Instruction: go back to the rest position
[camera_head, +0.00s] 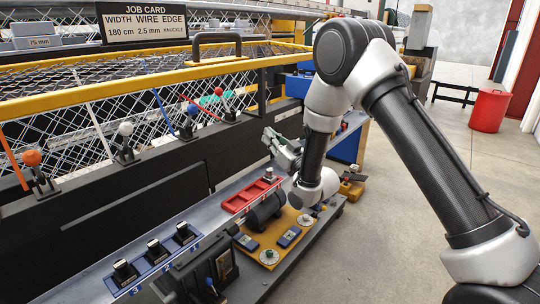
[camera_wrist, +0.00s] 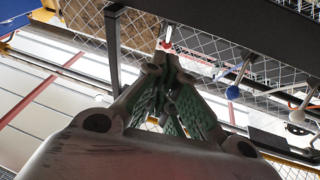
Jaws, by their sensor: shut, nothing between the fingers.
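My gripper (camera_head: 272,137) is at the end of my arm, which bends down in front of the machine's dark front panel. In the wrist view the fingers of my gripper (camera_wrist: 167,55) meet at their tips, with green pads on their inner sides and nothing held. A red-topped lever (camera_wrist: 165,45) shows just beyond the tips there. In the head view the levers with red (camera_head: 218,91), blue (camera_head: 193,110), white (camera_head: 125,128) and orange (camera_head: 32,158) balls stand left of my gripper, apart from it.
A sloping grey ledge holds black switches on blue bases (camera_head: 154,250) and a red tray (camera_head: 250,195). Below is a yellow panel (camera_head: 270,240) with dials. Yellow rails (camera_head: 120,92) and wire mesh lie behind. Open floor (camera_head: 385,230) and a red bin (camera_head: 489,110) are at right.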

